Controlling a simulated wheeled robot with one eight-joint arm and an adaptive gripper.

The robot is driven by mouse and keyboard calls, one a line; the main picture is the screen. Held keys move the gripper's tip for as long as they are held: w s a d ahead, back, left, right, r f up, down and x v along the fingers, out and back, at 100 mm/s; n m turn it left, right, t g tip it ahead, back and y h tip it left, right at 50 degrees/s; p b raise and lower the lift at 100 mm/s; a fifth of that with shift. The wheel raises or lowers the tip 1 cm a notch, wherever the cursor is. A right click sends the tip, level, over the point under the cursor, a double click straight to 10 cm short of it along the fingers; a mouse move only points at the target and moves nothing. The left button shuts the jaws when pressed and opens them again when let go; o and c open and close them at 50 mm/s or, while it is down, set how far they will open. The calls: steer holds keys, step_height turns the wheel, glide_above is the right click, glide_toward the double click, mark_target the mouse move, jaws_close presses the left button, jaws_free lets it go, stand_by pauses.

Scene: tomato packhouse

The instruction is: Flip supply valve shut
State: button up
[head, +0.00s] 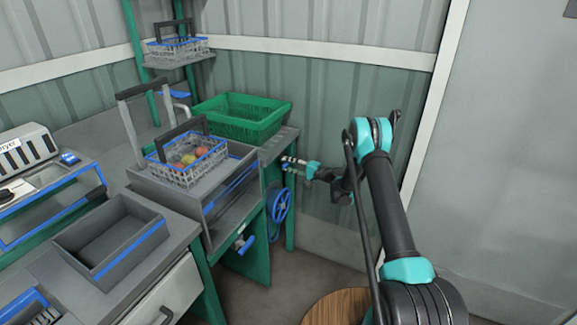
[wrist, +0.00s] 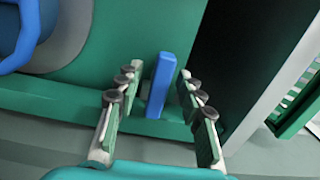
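A blue lever (wrist: 160,88), which looks like the supply valve's handle, stands out against a green panel in the wrist view. My gripper (head: 288,162) is at the right end of the green-framed bench in the head view. In the wrist view its two fingers are apart, one on each side of the lever, with a visible gap on both sides. The lever looks upright in that picture. Its base and the pipe or valve body cannot be made out. In the head view my gripper and its small size there leave the lever unclear.
A blue handwheel (head: 279,205) is mounted below my gripper on the bench's side. A green crate (head: 240,112) and a wire basket (head: 190,174) of tomatoes stand on the bench. Another blue handle (head: 245,244) sits lower down.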

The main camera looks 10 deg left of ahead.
steer(key=v, duration=1.2)
steer(key=shift+r, duration=0.1)
